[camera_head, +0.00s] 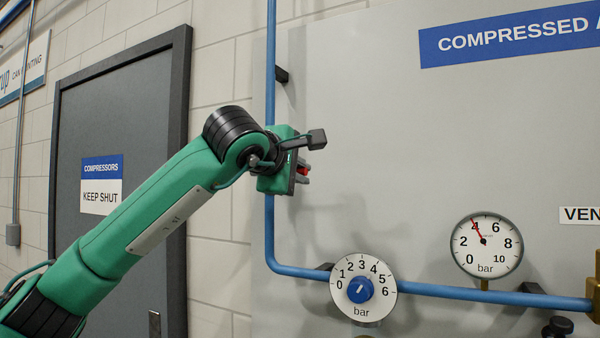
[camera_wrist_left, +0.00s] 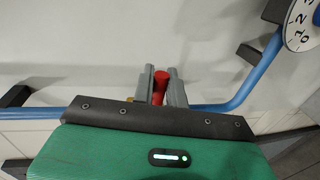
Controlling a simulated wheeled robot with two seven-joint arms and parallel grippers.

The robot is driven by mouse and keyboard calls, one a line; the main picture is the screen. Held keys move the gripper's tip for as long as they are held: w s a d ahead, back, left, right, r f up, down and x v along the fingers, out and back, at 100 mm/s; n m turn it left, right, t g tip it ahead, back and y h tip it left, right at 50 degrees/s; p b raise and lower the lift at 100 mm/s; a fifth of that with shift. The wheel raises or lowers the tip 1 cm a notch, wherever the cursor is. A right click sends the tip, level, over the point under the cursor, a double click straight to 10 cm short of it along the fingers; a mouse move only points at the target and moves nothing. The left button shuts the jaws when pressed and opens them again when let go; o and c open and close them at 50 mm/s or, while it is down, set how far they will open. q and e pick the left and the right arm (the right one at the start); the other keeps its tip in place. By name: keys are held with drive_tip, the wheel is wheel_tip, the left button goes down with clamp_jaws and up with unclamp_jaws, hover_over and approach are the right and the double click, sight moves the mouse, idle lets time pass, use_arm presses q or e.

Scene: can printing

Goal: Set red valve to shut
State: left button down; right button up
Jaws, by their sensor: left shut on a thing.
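The red valve handle (camera_wrist_left: 159,88) sits between the two grey fingers of my left gripper (camera_wrist_left: 160,88) in the left wrist view, and the fingers are shut on it. The valve body is mostly hidden behind the gripper; a bit of yellow brass (camera_wrist_left: 130,99) shows beside the fingers in the wrist view. I cannot tell the handle's exact angle to the pipe. My right gripper is not in view.
The blue pipe (camera_head: 270,70) runs down the grey panel and bends right. A white dial with a blue knob (camera_head: 360,289) and a round pressure gauge (camera_head: 487,245) are at the lower right. A grey door (camera_head: 120,200) stands at the left.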

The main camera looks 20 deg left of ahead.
use_arm(q)
drive_tip(key=shift+f, duration=0.15)
drive_tip(key=c, duration=1.5)
unclamp_jaws()
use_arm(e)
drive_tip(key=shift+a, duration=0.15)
use_arm(q)
drive_tip(key=shift+s, duration=0.1)
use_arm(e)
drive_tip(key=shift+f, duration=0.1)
